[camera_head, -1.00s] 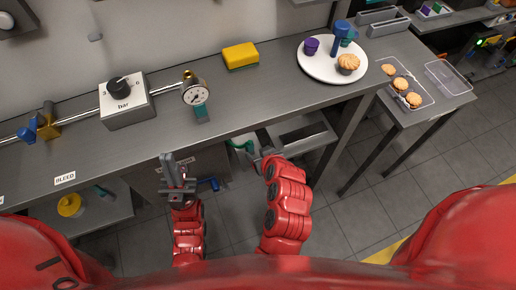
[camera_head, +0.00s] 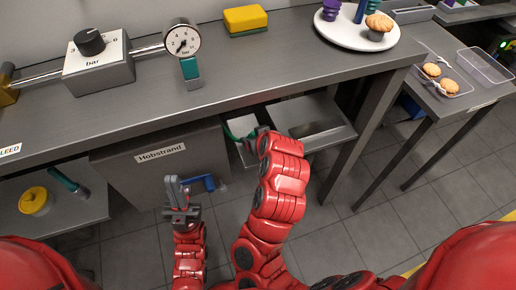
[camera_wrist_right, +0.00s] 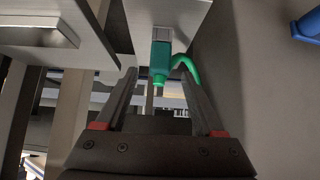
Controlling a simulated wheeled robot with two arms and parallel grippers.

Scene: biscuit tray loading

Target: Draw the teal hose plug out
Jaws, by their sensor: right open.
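The teal hose plug (camera_wrist_right: 160,58) shows in the right wrist view, upright below a pale socket block, with a green hose (camera_wrist_right: 184,64) curving off to its right. My right gripper (camera_wrist_right: 158,88) is open, its fingers on either side of the plug's lower end; I cannot tell whether they touch it. In the head view the green hose (camera_head: 238,130) shows under the bench edge beside my right gripper (camera_head: 256,136), and the plug is hidden there. My left gripper (camera_head: 180,190) points up in front of the cabinet, away from the plug; its jaw opening is unclear.
The bench (camera_head: 120,118) overhangs the area, above a cabinet labelled Hobstrand (camera_head: 160,180). A grey tray (camera_head: 335,132) is right of my right gripper. A gauge (camera_head: 182,40) with a teal piece below it stands on the bench. A blue handle (camera_head: 200,181) juts out near my left gripper.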

